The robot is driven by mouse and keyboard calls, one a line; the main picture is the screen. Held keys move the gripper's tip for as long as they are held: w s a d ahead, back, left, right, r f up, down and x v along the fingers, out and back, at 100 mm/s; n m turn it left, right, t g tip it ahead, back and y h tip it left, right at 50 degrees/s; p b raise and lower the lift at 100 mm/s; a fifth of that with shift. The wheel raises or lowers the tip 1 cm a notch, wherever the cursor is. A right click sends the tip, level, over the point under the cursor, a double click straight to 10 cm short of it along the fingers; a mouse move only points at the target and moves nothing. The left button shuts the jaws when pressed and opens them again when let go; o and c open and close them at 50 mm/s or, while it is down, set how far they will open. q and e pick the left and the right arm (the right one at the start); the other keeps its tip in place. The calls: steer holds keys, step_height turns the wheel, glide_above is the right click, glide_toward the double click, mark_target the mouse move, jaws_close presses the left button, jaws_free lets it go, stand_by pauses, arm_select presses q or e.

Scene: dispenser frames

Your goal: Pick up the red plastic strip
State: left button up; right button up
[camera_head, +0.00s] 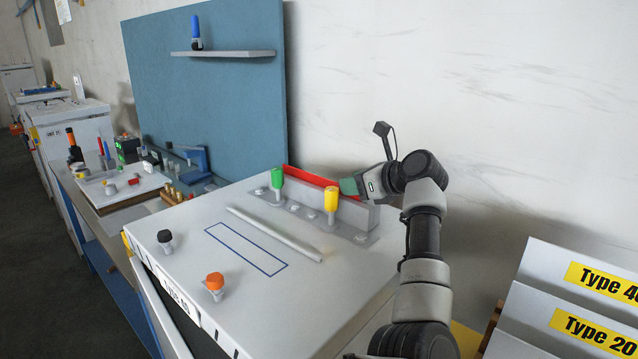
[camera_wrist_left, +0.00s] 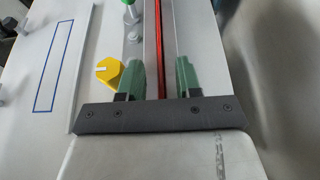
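The red plastic strip (camera_head: 308,178) stands on edge along a grey rail at the back of the white work surface. In the left wrist view the strip (camera_wrist_left: 163,45) runs lengthwise between the two green fingers. My left gripper (camera_head: 351,187) is at the strip's right end in the head view. In the wrist view its fingers (camera_wrist_left: 159,75) are apart, one on each side of the strip and rail, with gaps visible. The strip's near end is hidden behind the gripper's dark crossbar. My right gripper is in neither view.
A yellow-topped clamp (camera_head: 331,199) and a green-topped clamp (camera_head: 277,180) stand in front of the rail. A pale rod (camera_head: 273,232) lies beside a blue outlined rectangle (camera_head: 245,248). Black (camera_head: 165,239) and orange (camera_head: 214,283) knobs stand near the front edge. A blue panel (camera_head: 210,105) rises behind.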

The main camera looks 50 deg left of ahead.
arm_select(q)
steer(key=shift+x, duration=1.1)
steer(key=shift+d+f, duration=0.1)
steer(key=shift+d, duration=0.05)
steer(key=shift+c, duration=0.3)
jaws_close()
